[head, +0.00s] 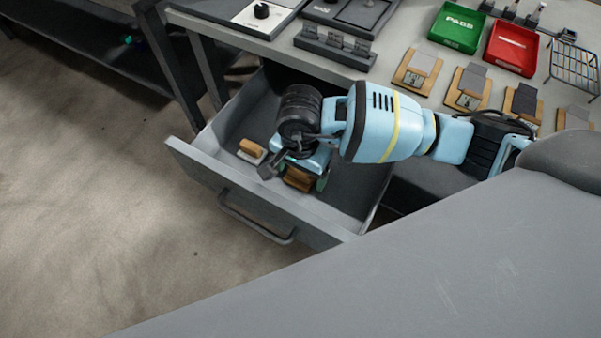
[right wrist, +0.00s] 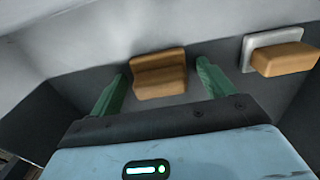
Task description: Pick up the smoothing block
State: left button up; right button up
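Two wooden blocks lie in the open drawer. A brown block with a stepped or grooved face (right wrist: 158,73) appears between my right fingertips in the right wrist view; it also shows in the head view (head: 298,179), partly covered by the gripper. A tan block on a pale plate (right wrist: 284,58) lies to its right there, and left of the gripper in the head view (head: 251,150). Which one is the smoothing block, I cannot tell for sure. My right gripper (head: 303,174) points down into the drawer, open, with gaps beside the brown block. My left gripper is not in view.
The grey drawer (head: 257,208) is pulled out below the bench, its walls close around my right gripper. On the bench (head: 402,52) stand a green tray (head: 457,28), a red tray (head: 511,47), a wire rack (head: 573,65) and several wooden boards with grey pieces.

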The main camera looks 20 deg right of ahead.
jog(key=c, duration=1)
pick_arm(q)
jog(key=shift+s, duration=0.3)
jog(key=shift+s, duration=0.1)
pick_arm(e)
jog(key=shift+r, duration=0.1)
notch_tip(320, 180, up, 10)
jog(key=shift+f+p, duration=0.1)
jog(key=shift+p, duration=0.25)
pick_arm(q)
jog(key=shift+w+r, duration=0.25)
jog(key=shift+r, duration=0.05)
